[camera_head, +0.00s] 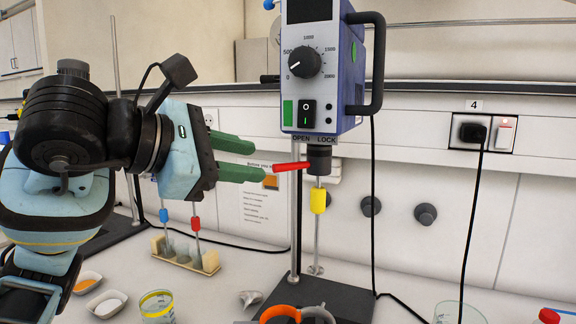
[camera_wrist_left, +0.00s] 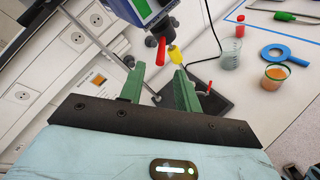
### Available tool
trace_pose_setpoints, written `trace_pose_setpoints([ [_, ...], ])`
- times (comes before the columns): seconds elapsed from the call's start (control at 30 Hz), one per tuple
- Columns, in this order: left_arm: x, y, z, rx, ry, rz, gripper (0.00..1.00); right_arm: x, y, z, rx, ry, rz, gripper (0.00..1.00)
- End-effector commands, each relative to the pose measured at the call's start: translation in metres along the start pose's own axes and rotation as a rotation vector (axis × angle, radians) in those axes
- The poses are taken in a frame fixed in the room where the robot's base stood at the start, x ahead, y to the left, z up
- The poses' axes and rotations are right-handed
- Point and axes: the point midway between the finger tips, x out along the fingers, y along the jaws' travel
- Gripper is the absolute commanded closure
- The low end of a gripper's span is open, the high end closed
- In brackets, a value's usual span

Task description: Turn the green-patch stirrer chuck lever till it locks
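The stirrer (camera_head: 325,75) is a blue and grey box with a dial, a switch and a green patch (camera_head: 288,112) on its front. Below it is a dark chuck (camera_head: 319,158) under the words OPEN and LOCK. The chuck's red lever (camera_head: 291,166) sticks out to the left, on the OPEN side. A shaft with a yellow tag (camera_head: 318,200) hangs from the chuck. My left gripper (camera_head: 259,161) is open, its green fingers just left of the lever's end. In the left wrist view the lever (camera_wrist_left: 161,50) lies ahead, between the fingertips (camera_wrist_left: 159,69). My right gripper is not in view.
A wooden rack (camera_head: 185,260) holds stirrers with blue and red tags. Small dishes (camera_head: 107,303) and a glass (camera_head: 157,306) stand at front left. An orange and grey object (camera_head: 297,314) is at the bottom, before the black stand base (camera_head: 345,298). A cable hangs right of the stirrer.

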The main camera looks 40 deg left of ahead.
Motion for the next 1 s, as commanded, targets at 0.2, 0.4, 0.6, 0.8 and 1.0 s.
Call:
trace_pose_setpoints([
  [0.2, 0.022, -0.001, 0.0, -0.003, 0.001, -0.006, 0.67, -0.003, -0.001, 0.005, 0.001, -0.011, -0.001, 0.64],
  [0.4, 0.052, -0.001, 0.0, -0.003, 0.001, -0.004, 0.67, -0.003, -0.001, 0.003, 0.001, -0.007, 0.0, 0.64],
  [0.6, 0.072, -0.001, 0.0, -0.002, 0.0, -0.002, 0.67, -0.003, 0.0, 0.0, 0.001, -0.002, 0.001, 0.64],
  [0.8, 0.078, -0.001, 0.0, -0.001, -0.001, -0.001, 0.67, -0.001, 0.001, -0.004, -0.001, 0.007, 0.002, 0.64],
  [1.0, 0.077, -0.001, 0.0, -0.001, -0.001, -0.001, 0.71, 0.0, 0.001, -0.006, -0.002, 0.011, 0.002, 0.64],
])
